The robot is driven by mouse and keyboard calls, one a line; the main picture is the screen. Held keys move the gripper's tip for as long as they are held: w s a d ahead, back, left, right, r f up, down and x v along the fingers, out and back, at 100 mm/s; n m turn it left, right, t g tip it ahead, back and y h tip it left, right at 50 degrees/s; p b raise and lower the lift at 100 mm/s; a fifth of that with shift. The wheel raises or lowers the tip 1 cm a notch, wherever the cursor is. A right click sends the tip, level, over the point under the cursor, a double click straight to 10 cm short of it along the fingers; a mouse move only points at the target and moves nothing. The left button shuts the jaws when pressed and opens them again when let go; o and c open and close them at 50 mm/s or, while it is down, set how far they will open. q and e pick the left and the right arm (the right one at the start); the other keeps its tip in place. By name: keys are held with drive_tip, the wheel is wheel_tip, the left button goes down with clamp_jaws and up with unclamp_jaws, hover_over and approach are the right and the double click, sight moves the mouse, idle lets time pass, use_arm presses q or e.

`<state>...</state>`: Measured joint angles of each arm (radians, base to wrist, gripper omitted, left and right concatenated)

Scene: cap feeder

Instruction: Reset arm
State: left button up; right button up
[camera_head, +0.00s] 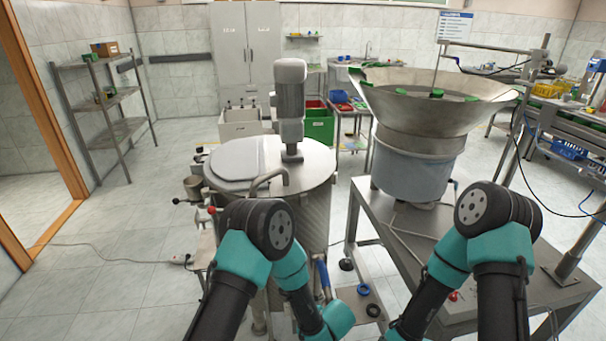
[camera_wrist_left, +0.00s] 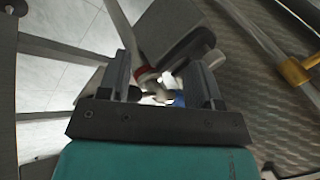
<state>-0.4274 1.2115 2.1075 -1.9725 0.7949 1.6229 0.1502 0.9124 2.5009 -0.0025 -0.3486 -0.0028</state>
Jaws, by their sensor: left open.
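My left gripper (camera_wrist_left: 163,72) shows in the left wrist view with its two dark fingers apart. It is open. Between and beyond the fingers are a grey fitting with a red ring (camera_wrist_left: 147,76) and a small blue part; I cannot tell whether the fingers touch them. In the head view my two teal and black arms are bent in the foreground. The left arm stands in front of the steel vat, the right arm in front of the feeder table. Neither gripper's jaws can be made out there.
The steel vat (camera_head: 312,212) carries a grey motor (camera_head: 290,100). The feeder bowl (camera_head: 425,113), with several green caps, stands on a metal table (camera_head: 360,205) at right. A shelf rack (camera_head: 122,130) stands at left. The tiled floor at left is mostly clear, with a cable across it.

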use_arm(q)
drive_tip(key=s+a+n+g+h, duration=0.2)
drive_tip(key=s+a+n, duration=0.3)
drive_tip(key=a, duration=0.8)
drive_tip(key=s+a+n+g+h, duration=0.2)
drive_tip(key=s+a+n+h, duration=0.2)
drive_tip(key=s+a, duration=0.8)
drive_tip(key=shift+s+a+r+n+h, duration=0.2)
drive_tip(key=shift+a+n+h, duration=0.2)
drive_tip(key=shift+a+n, duration=0.6)
